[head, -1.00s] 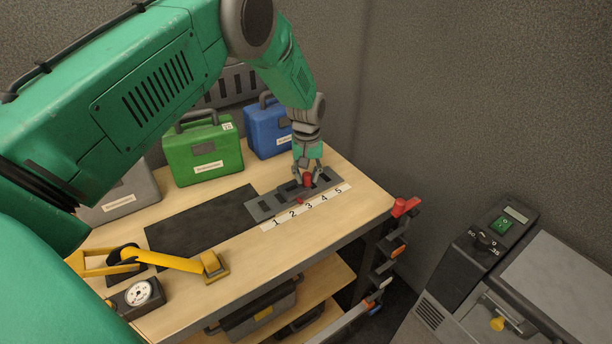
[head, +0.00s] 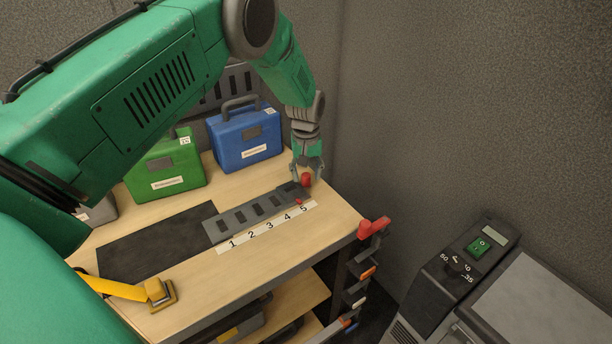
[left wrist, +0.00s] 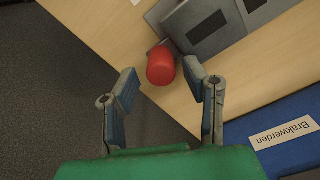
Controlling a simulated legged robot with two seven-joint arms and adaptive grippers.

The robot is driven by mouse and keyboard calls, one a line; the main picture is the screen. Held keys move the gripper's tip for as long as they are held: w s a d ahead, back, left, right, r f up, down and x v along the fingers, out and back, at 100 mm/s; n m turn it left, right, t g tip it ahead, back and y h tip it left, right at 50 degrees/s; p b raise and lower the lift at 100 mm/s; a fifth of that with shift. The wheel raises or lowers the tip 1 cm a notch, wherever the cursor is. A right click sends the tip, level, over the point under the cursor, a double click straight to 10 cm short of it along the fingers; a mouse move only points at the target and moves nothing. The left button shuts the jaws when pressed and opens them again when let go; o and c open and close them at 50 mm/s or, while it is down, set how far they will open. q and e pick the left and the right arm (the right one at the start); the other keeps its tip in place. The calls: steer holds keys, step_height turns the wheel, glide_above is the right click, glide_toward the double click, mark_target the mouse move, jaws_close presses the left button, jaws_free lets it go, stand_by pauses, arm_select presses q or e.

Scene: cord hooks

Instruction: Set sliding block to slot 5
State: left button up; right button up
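The dark grey rail (head: 235,226) lies on the wooden table, with a white strip (head: 260,231) numbered 1 to 5 along its near side. The sliding block (head: 290,187) sits at the rail's right end, and its small red pointer (head: 298,201) is beside the 5. Its red knob (head: 306,180) stands up at my left gripper (head: 306,172). In the left wrist view the red knob (left wrist: 160,68) lies between and just ahead of the spread fingertips (left wrist: 160,82), with gaps on both sides. My right gripper is not in view.
A blue case (head: 244,137) and a green case (head: 165,165) stand behind the rail. A black mat (head: 155,243) and a yellow clamp (head: 160,292) are to the left. A machine (head: 480,255) stands at the right.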

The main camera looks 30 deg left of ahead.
arm_select(q)
steer(key=shift+w+d+f, duration=0.1)
steer(key=shift+d+f, duration=0.05)
steer(key=shift+f, duration=0.1)
steer(key=shift+s+d+r, duration=0.15)
steer(key=shift+s+r, duration=0.05)
steer(key=shift+r, duration=0.2)
step_height(320, 180, up, 11)
steer(key=shift+r, duration=0.2)
steer(key=shift+w, duration=0.1)
stand_by(0.3)
